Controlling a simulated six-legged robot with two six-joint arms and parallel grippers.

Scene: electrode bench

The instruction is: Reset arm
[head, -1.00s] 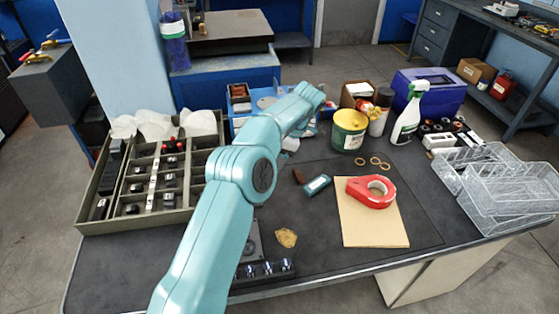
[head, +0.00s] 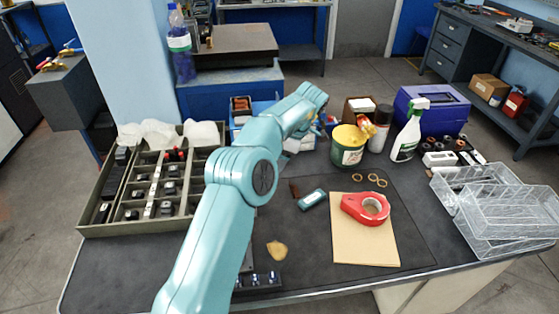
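My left arm (head: 230,190), pale teal, comes in from the bottom left of the middle and reaches up and away over the bench. Its wrist end (head: 308,100) is above the bench beside the yellow-topped green tin (head: 348,146). The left gripper's fingers are hidden behind the wrist or too small to make out, so I cannot tell whether they are open or hold anything. My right arm and gripper are not in view.
A compartment tray (head: 148,230) with small dark parts stands at left. Red tape dispenser (head: 352,208) lies on a tan sheet (head: 362,245). Clear baskets (head: 505,215) are at right. A spray bottle (head: 408,135) and purple box (head: 440,108) stand behind. The dark mat's front is mostly open.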

